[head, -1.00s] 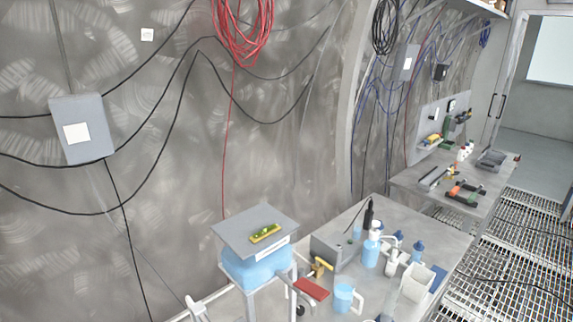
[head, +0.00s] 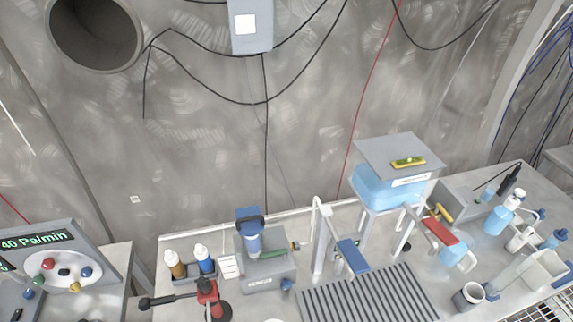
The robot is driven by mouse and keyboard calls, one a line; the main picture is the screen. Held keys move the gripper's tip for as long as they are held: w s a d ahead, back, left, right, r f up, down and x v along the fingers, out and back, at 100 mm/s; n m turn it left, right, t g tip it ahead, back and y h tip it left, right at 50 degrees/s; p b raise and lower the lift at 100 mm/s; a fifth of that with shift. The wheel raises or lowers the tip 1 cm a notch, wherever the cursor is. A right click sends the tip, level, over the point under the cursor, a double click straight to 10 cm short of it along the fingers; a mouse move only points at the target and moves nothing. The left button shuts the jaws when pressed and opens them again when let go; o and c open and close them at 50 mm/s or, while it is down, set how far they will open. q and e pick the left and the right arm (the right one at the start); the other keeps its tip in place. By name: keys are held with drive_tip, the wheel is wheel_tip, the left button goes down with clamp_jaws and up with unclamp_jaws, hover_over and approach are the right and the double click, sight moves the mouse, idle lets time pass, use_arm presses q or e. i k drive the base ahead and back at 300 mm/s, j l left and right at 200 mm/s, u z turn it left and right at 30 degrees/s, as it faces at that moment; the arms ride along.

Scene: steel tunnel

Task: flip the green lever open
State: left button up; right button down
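A small green bar (head: 272,253), which looks like the green lever, lies nearly flat along the top of a grey box unit (head: 266,276). Its right end is near a small brass-coloured fitting (head: 296,246). It is small in the head view, and I cannot tell its exact position or how it joins the fitting. A blue-topped cylinder (head: 250,232) stands at its left. Neither of my grippers shows in the head view.
Right of the box are a white post with a blue handle (head: 352,256), a ribbed grey mat (head: 368,300) and a red handle (head: 440,231). Bottles (head: 204,259) and a red-and-black device (head: 208,298) stand left. A blue container under a grey plate (head: 388,153) stands behind.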

sight(284, 252)
drive_tip(key=i, duration=0.35)
drive_tip(key=l+u, duration=0.2)
drive_tip(key=l, duration=0.25)
drive_tip(key=k+l+u, duration=0.1)
drive_tip(key=l+u, duration=0.15)
drive_tip(key=l, duration=0.2)
drive_tip(key=k+l+u, duration=0.3)
drive_tip(key=l, duration=0.2)
drive_tip(key=k+l+u, duration=0.3)
drive_tip(key=l, duration=0.2)
drive_tip(key=k, duration=0.05)
